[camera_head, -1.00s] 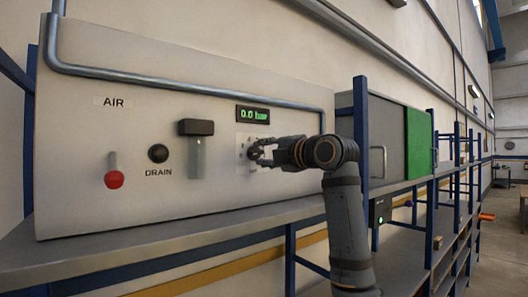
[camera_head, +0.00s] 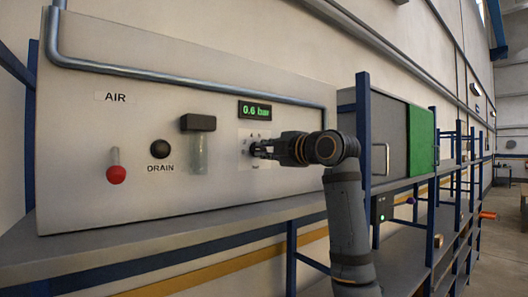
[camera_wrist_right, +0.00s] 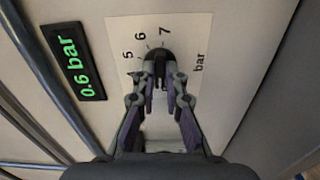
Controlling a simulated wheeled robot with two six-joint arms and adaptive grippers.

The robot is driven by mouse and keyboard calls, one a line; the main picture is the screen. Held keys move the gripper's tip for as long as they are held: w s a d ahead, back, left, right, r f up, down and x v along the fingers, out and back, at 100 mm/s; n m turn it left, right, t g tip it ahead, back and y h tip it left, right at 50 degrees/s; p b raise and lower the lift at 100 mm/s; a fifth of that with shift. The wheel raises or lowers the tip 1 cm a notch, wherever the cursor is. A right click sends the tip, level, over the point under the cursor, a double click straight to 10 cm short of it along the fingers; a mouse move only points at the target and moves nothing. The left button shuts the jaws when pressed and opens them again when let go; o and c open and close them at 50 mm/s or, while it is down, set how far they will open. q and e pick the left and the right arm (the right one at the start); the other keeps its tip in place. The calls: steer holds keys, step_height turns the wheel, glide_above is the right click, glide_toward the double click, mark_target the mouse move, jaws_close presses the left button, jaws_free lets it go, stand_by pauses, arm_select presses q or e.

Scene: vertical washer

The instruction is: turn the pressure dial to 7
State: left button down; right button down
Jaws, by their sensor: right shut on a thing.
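The pressure dial (camera_wrist_right: 157,64) is a dark knob on a white plate marked 5, 6, 7 and bar in the right wrist view. My right gripper (camera_wrist_right: 159,84) is shut on the dial, one finger on each side. In the head view my right gripper (camera_head: 262,150) reaches the dial plate (camera_head: 247,134) from the right and hides most of the dial. The green display (camera_head: 255,111) above it reads 0.6 bar, and it also shows in the right wrist view (camera_wrist_right: 75,65). My left gripper is not in view.
On the panel to the left are a red-ended AIR lever (camera_head: 116,173), a black DRAIN knob (camera_head: 160,149) and a filter bowl (camera_head: 196,150) with a dark top. A metal pipe (camera_head: 180,75) runs above them. A grey shelf (camera_head: 150,232) lies below the panel.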

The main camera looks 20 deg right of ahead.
steer(key=m, duration=0.4)
steer(key=shift+f+m+b, duration=0.15)
steer(key=shift+m+b, duration=0.15)
steer(key=shift+b, duration=0.05)
steer(key=shift+f+m+b, duration=0.1)
steer(key=shift+m+b, duration=3.2)
steer(key=shift+m, duration=12.9)
steer(key=c, duration=1.4)
jaws_free()
